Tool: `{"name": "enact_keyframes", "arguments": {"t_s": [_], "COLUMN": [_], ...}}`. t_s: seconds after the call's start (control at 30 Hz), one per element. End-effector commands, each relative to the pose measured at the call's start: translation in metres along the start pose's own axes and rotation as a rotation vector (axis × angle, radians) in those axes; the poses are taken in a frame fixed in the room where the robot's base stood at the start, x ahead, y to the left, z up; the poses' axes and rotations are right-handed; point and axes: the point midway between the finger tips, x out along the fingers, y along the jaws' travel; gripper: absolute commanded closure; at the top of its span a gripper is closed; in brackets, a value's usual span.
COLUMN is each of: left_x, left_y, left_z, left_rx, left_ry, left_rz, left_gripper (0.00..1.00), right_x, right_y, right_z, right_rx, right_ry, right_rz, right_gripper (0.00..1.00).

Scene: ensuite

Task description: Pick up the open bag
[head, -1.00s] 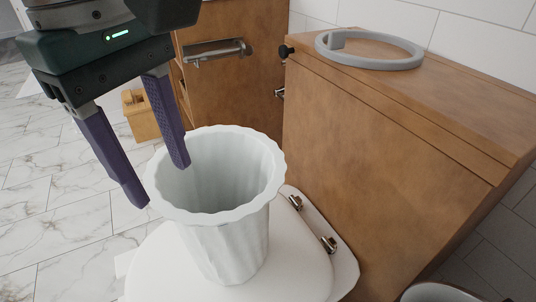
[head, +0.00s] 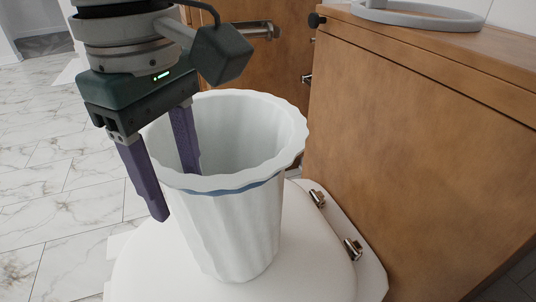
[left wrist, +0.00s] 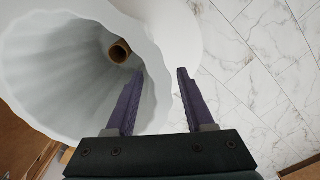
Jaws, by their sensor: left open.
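The open bag (head: 235,235) is a white, fluted, bucket-like container standing upright, mouth up, on a white lid (head: 150,270). A bluish band shows under its near rim. In the left wrist view I look into the bag (left wrist: 55,75), where a small brown ring-shaped thing (left wrist: 120,51) shows deep inside. My left gripper (head: 177,193) is open at the bag's left rim, pointing down. In the left wrist view, one finger of this gripper (left wrist: 160,72) is over the bag's inside and the other is outside its wall. No grip shows. My right gripper is not in view.
A brown wooden cabinet (head: 420,130) stands close on the right, with a grey ring-shaped object (head: 420,14) on top. Metal hinges (head: 353,249) sit at the lid's right edge. Marble-tiled floor (head: 50,190) lies free on the left.

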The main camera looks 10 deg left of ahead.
Motion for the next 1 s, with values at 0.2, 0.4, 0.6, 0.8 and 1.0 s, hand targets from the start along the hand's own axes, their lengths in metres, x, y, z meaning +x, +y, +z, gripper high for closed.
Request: {"name": "enact_keyframes", "arguments": {"t_s": [0.2, 0.4, 0.6, 0.8, 1.0], "left_x": [0.0073, 0.0072, 0.0072, 0.0072, 0.0072], "left_y": [0.0001, 0.0, 0.0, 0.0, -0.0001], "left_z": [0.0, 0.0, 0.0, 0.0001, 0.0001], "left_rx": [0.0, 0.001, 0.001, 0.001, 0.001], "left_ry": [0.0, 0.0, 0.0, 0.0, 0.0], "left_rz": [0.001, 0.001, 0.001, 0.001, 0.0], "left_gripper": [0.47, 0.62, 0.85, 1.0, 1.0], "right_x": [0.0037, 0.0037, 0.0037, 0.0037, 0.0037], "right_y": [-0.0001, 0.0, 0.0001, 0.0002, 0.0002], "right_z": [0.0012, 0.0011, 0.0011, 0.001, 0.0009], "right_rx": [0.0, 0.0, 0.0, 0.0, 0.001], "right_ry": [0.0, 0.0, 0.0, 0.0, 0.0], "right_rz": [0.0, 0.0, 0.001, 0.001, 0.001], "right_gripper": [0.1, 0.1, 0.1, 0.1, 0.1]}}
